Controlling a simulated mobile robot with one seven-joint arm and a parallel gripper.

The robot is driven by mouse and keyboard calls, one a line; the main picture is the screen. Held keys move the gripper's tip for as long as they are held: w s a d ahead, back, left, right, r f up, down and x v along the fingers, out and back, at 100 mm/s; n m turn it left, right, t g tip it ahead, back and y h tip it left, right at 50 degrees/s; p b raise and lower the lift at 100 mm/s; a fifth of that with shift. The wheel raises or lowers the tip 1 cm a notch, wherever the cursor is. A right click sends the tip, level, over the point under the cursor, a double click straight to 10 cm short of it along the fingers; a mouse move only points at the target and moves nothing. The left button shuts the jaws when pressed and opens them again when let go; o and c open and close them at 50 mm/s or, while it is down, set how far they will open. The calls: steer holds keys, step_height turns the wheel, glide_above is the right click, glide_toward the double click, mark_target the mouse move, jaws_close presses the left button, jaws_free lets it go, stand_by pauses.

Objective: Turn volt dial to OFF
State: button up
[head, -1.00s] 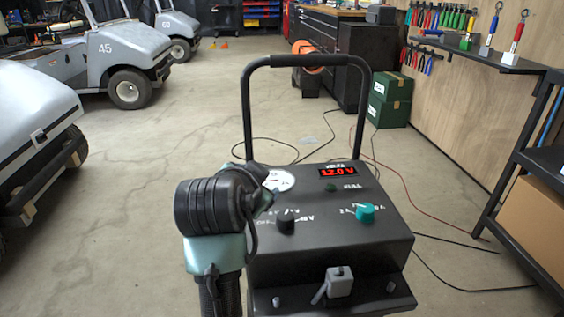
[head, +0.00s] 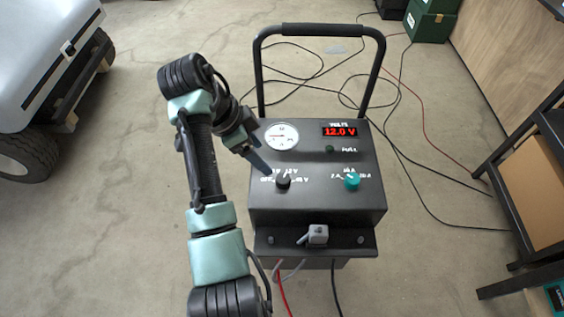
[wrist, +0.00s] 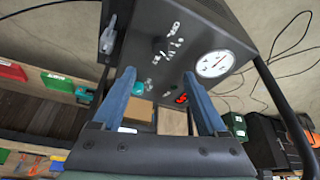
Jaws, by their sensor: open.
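The black volt dial (head: 283,182) sits at the front left of the charger's top panel, with white labels around it. It also shows in the wrist view (wrist: 158,45), small and dark, beyond the fingertips. The dial's exact pointer direction is too small to tell. The red display (head: 340,131) reads 12.0 V. My gripper (head: 258,162) is open and empty, angled down over the panel's left side, just behind and left of the dial. In the wrist view its two blue fingers (wrist: 158,76) are wide apart. I cannot tell whether a fingertip touches the panel.
A teal knob (head: 352,181) is right of the dial. A round gauge (head: 281,137) lies behind it, close to my gripper. The cart's black handle (head: 320,30) rises at the back. A grey clamp (head: 317,235) sits on the front ledge. Cables cross the floor.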

mark_target(283, 178)
steer(key=b+x, duration=0.2)
steer(key=x, duration=1)
steer(key=shift+w+f, duration=0.1)
steer(key=shift+f, duration=0.3)
jaws_close()
